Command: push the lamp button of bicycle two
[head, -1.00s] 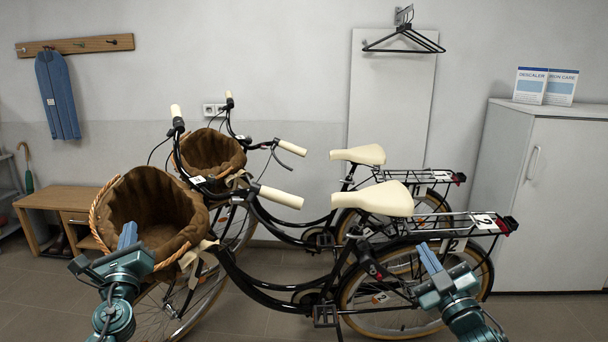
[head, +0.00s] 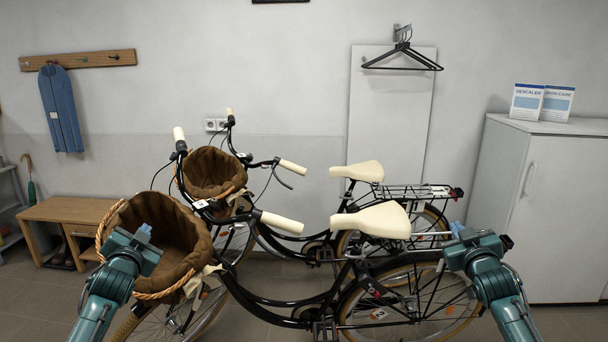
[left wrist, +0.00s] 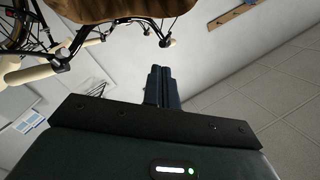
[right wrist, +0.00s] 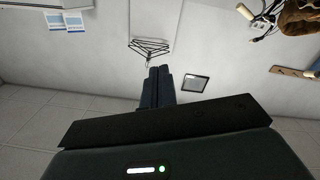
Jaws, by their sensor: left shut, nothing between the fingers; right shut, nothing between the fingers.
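The nearer black bicycle (head: 290,322), which bore a number 2 plate on its rear rack a second ago, stands side-on with a cream saddle (head: 372,221). My right gripper (head: 457,229) is shut and empty, in front of its rear rack, hiding the plate and most of the rack end. A dark bit of the tail lamp (head: 507,242) shows just right of that gripper. I cannot make out a lamp button. My left gripper (head: 144,231) is shut and empty, in front of this bicycle's brown-lined basket (head: 172,226). Its handlebar grip (left wrist: 30,74) shows in the left wrist view.
A second bicycle with a cream saddle (head: 358,171) stands close behind. A wooden bench (head: 70,208) is at left, a white cabinet (head: 565,190) at right. Hangers (head: 402,60) and a blue garment (head: 60,110) hang on the wall. The bicycles fill the middle.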

